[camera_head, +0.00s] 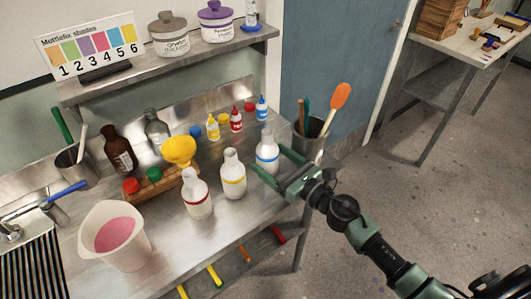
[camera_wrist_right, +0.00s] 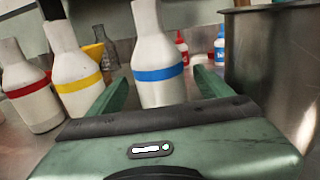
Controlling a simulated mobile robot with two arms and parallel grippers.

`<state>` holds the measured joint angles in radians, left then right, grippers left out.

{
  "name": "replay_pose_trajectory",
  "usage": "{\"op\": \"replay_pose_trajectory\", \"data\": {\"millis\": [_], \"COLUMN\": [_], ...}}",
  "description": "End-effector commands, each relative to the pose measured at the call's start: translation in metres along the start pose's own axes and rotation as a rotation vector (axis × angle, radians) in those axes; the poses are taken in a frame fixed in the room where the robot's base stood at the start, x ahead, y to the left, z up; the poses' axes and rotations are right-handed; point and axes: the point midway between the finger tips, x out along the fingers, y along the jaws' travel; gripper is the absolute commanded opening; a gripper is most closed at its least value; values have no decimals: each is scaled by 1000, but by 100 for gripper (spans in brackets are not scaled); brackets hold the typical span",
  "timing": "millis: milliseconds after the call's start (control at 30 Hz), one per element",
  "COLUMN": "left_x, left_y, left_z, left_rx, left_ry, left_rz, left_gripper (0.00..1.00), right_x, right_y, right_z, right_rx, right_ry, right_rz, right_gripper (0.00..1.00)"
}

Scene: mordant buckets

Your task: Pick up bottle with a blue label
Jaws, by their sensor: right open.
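The white bottle with a blue band (camera_head: 267,152) stands upright on the steel counter at the right end of a row of white bottles. It also shows in the right wrist view (camera_wrist_right: 157,60), between the fingers. My right gripper (camera_head: 268,167) is open, with a finger on each side of the lower part of this bottle; I cannot tell whether either finger touches it. In the right wrist view my right gripper (camera_wrist_right: 160,92) has its green fingers spread around the bottle. The bottle's base is hidden by the gripper body. My left gripper is not in view.
A yellow-banded bottle (camera_head: 232,175) and a red-banded bottle (camera_head: 196,195) stand left of it. A metal utensil pot (camera_head: 311,140) is close on the right. Small dye bottles (camera_head: 236,121) stand behind. A jug with pink liquid (camera_head: 114,238) is front left.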

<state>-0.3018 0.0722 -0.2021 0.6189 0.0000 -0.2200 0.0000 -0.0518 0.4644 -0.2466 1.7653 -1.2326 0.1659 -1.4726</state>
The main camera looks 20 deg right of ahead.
Motion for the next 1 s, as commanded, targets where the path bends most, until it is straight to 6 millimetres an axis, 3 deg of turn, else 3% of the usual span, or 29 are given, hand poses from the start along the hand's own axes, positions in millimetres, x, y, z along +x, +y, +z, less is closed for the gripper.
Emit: {"op": "replay_pose_trajectory", "data": {"millis": [300,633,667,933,1000], "left_x": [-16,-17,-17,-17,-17], "left_y": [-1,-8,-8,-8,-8], "left_z": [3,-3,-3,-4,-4], "left_rx": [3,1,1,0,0], "left_ry": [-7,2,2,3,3], "left_rz": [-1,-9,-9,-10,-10], "left_gripper": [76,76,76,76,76], "right_x": [45,54,54,53,54], "right_y": [0,0,0,0,0], "right_z": [4,1,1,1,2], "right_rx": [2,-1,-1,-1,-1], "right_ry": [-2,0,0,0,-2], "right_rz": [-1,0,0,0,0], "right_gripper": [80,80,75,1,1]}}
